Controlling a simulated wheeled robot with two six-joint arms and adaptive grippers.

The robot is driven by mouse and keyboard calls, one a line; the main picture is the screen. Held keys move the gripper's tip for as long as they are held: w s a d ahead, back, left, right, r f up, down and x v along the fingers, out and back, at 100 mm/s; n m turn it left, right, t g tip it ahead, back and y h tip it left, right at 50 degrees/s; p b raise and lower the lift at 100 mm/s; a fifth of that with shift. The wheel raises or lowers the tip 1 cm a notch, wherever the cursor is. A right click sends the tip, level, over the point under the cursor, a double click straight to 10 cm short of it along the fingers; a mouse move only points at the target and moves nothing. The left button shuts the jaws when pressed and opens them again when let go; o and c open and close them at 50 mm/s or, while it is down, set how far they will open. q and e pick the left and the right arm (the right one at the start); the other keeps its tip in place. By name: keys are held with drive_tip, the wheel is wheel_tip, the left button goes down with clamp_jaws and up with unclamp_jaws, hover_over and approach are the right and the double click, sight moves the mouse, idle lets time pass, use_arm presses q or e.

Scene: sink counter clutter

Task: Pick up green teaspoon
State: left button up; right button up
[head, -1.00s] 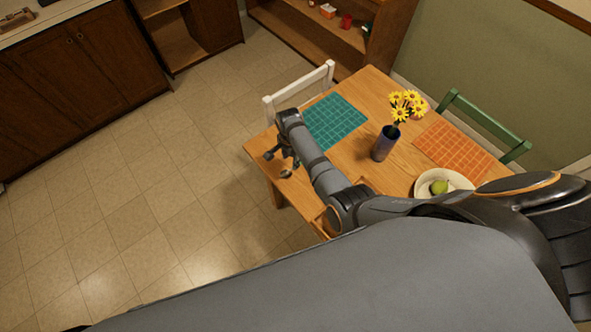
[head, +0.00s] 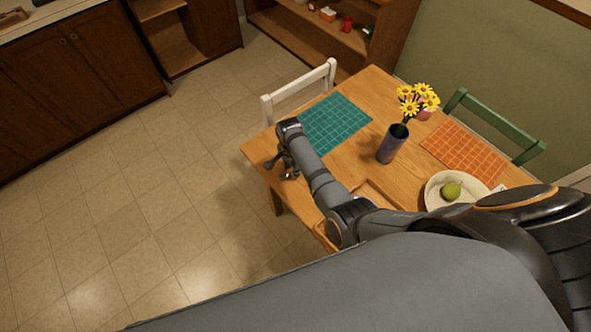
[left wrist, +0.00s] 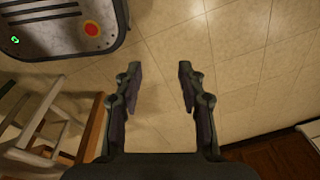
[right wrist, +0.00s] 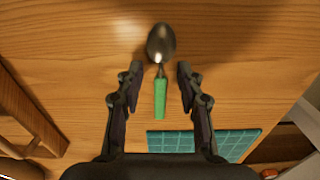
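The green teaspoon (right wrist: 160,95) lies on the wooden table (head: 352,168) in the right wrist view, its metal bowl pointing away and its green handle toward my gripper. My right gripper (right wrist: 157,70) is open, with its fingers on either side of the spoon and not touching it in the picture. In the head view the right gripper (head: 281,168) is over the table's left corner; the spoon cannot be made out clearly there. My left gripper (left wrist: 158,68) is open and empty above the tiled floor.
On the table are a teal placemat (head: 335,122), a vase (head: 392,144) of yellow flowers, an orange placemat (head: 464,152) and a bowl (head: 433,199) with a green pear (head: 450,191). A white chair (head: 300,90) and a green chair (head: 497,126) stand beside it.

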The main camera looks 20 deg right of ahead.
clamp_jaws()
